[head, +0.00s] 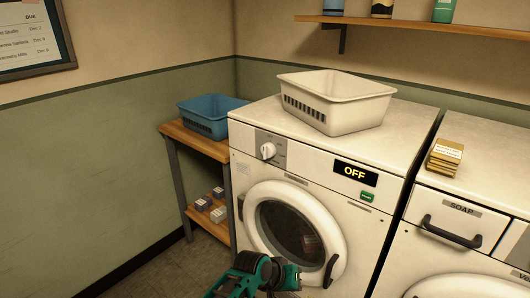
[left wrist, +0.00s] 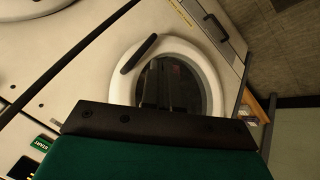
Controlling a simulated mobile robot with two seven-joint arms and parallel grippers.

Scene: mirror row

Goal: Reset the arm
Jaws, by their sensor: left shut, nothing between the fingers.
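My left arm comes in at the bottom of the head view, its teal wrist in front of the lower left part of the washer door (head: 340,240). My left gripper (left wrist: 165,85) shows in the left wrist view as two dark fingers shut together with nothing between them. They point toward the round door glass, which also shows in the left wrist view (left wrist: 205,85). The door looks shut, with a dark handle at its edge. The washer (head: 375,150) has a display (head: 356,173) reading OFF. My right gripper is in neither view.
A white basket (head: 345,90) stands on the washer. A wooden stand (head: 208,148) at the left holds a blue basket (head: 200,122) and small boxes below.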

